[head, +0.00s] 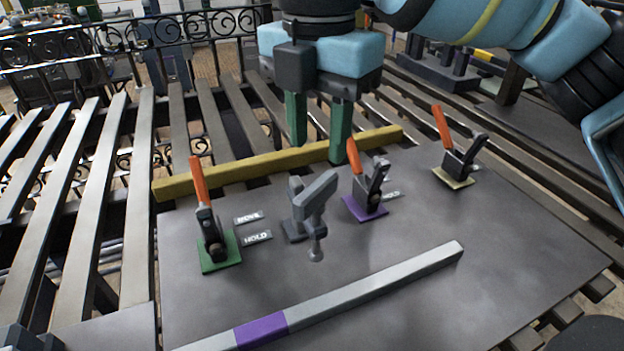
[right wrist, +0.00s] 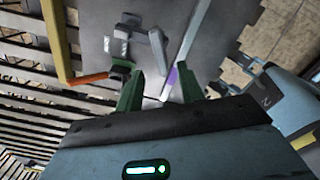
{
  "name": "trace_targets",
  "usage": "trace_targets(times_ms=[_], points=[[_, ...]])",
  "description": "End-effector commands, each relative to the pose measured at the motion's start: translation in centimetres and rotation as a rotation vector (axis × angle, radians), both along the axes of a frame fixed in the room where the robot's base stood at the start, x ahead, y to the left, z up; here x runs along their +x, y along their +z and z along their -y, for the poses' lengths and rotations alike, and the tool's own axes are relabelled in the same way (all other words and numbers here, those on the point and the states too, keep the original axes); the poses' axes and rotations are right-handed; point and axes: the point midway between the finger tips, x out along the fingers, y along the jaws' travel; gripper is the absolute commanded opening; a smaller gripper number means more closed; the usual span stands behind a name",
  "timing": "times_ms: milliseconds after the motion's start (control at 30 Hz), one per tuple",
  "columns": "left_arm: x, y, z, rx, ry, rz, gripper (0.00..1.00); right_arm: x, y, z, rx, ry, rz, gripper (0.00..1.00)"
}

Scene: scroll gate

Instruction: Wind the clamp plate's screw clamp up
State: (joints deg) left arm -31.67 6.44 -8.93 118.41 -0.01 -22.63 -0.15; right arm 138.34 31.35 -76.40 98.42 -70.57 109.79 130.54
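The clamp plate (head: 400,240) is a grey plate carrying a grey screw clamp (head: 312,205) in its middle, with a round-ended screw pointing down at the front. Three toggle clamps with upright orange handles stand on it: one on a green base (head: 207,235), one on a purple base (head: 366,195), one on a yellow base (head: 458,165). My right gripper (head: 318,150), with green fingers, is open and empty above the plate's far edge, apart from the screw clamp. The right wrist view shows its parted fingers (right wrist: 160,74) and the screw clamp (right wrist: 157,48). My left gripper is not in view.
A yellow bar (head: 265,167) runs along the plate's far side, below my right gripper. A grey bar with a purple band (head: 350,292) lies along the near side. MOVE (head: 249,218) and HOLD (head: 257,237) labels sit beside the green-based clamp. Slatted metal surrounds the plate.

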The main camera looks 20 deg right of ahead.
Motion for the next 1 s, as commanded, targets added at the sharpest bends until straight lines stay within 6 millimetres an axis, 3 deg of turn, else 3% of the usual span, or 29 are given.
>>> trace_targets(times_ms=[533,967,1000], points=[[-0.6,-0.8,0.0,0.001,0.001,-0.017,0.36,0.0,-6.8,0.0,0.001,0.001,-0.004,0.38],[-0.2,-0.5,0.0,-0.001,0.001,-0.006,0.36,0.0,-7.8,0.0,0.003,0.002,-0.002,0.38],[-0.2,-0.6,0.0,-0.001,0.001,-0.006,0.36,0.0,-7.8,0.0,0.003,0.002,-0.002,0.34]])
